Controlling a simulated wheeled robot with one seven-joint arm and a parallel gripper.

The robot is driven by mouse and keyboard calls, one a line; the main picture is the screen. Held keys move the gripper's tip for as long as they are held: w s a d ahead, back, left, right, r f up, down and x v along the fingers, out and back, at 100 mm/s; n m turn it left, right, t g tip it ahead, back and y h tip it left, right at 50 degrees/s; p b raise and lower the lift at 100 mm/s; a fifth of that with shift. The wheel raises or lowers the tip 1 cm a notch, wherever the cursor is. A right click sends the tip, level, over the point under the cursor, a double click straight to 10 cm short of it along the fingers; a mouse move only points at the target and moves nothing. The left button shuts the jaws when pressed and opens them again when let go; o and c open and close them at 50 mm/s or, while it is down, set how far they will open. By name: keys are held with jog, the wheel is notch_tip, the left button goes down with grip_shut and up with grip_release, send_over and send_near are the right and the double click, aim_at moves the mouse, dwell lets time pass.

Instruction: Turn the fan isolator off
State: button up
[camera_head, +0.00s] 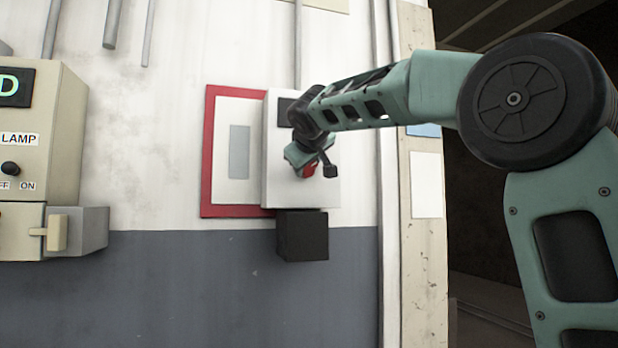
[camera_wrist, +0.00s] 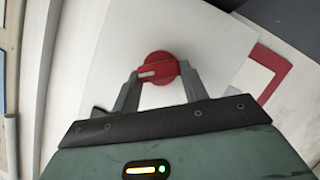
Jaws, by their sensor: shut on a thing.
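The fan isolator is a white box (camera_head: 326,188) on the wall, with a dark label (camera_head: 287,108) at its upper left. Its red rotary knob (camera_head: 308,169) is mostly hidden behind my gripper in the head view. The wrist view shows the round red knob (camera_wrist: 158,68) with a pale mark on its grip bar, on the white box face (camera_wrist: 105,75). My gripper (camera_wrist: 158,76) has one finger on each side of the knob and is shut on it. My gripper also shows in the head view (camera_head: 312,168), in front of the box.
A red-bordered panel (camera_head: 208,150) is on the wall left of the box. A black box (camera_head: 302,236) sits just below it. A beige lamp control box (camera_head: 40,150) with a grey lever unit (camera_head: 80,230) is at far left. A dark opening lies right of the post (camera_head: 425,250).

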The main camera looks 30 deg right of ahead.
jog(key=n+h+b, duration=0.1)
jog(key=n+b, duration=0.1)
jog(key=f+n+h+b, duration=0.1)
jog(key=n+b, duration=0.1)
jog(key=b, duration=0.1)
jog(key=shift+a+t+h, duration=0.2)
jog(key=shift+t+h, duration=0.1)
jog(key=n+b, duration=0.2)
jog(key=shift+w+f+n+t+h+b, duration=0.1)
jog(key=shift+f+n+t+h+b, duration=0.05)
jog(key=shift+n+t+h+b, duration=0.2)
jog(key=shift+n+h+b, duration=0.25)
jog(key=shift+n+b, duration=0.35)
jog(key=shift+n, duration=0.25)
jog(key=o, duration=1)
jog(key=shift+t, duration=0.25)
jog(key=shift+a, duration=0.1)
jog(key=b+v, duration=0.3)
jog(key=v, duration=1.4)
jog(key=shift+a, duration=0.2)
